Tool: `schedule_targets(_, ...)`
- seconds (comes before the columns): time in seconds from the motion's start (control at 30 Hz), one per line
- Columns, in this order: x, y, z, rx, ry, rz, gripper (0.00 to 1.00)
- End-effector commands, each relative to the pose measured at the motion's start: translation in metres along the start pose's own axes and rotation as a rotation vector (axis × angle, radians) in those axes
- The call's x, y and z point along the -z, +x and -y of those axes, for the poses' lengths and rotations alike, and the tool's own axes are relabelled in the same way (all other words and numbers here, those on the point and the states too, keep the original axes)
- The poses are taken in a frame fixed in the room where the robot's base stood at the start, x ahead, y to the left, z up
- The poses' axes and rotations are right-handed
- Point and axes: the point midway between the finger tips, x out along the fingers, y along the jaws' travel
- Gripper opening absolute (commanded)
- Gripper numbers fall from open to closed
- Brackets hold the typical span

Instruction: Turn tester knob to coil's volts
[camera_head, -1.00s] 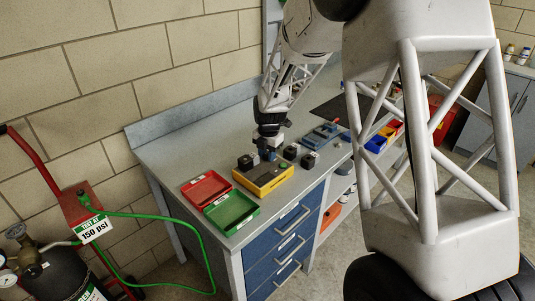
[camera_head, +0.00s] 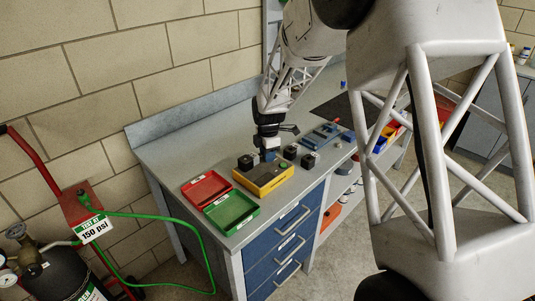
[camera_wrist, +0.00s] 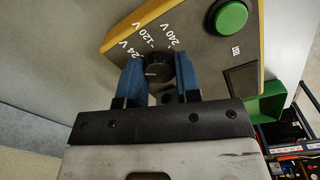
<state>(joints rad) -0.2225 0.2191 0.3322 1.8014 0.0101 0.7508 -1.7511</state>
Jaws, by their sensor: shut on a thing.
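The yellow-edged tester (camera_head: 263,179) lies on the bench; its grey face fills much of the wrist view (camera_wrist: 200,55). Its black round knob (camera_wrist: 158,70) stands beside printed labels 24 V, 120 V and 240 V. A short white mark on the knob sits at its left side, nearest the 24 V label, but I cannot tell the exact setting. My gripper (camera_wrist: 160,75) has its blue fingers on either side of the knob, shut on it. In the head view my gripper (camera_head: 268,155) is over the tester's far side and hides the knob. A green button (camera_wrist: 231,16) and dark window (camera_wrist: 242,81) are on the tester.
A blue fixture (camera_head: 322,134) and a dark mat (camera_head: 338,111) lie farther right. The bench's back left is clear.

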Motion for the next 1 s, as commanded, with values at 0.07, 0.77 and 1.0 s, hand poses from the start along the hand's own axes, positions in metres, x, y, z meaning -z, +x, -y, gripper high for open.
schedule_targets(0.07, 0.0003, -0.0007, -0.0003, -0.001, 0.054, 0.003, 0.07)
schedule_targets(0.77, 0.0005, -0.0009, -0.0003, -0.001, 0.22, 0.009, 0.07)
schedule_targets(1.0, 0.0004, -0.0007, -0.0003, -0.001, 0.22, 0.009, 0.51)
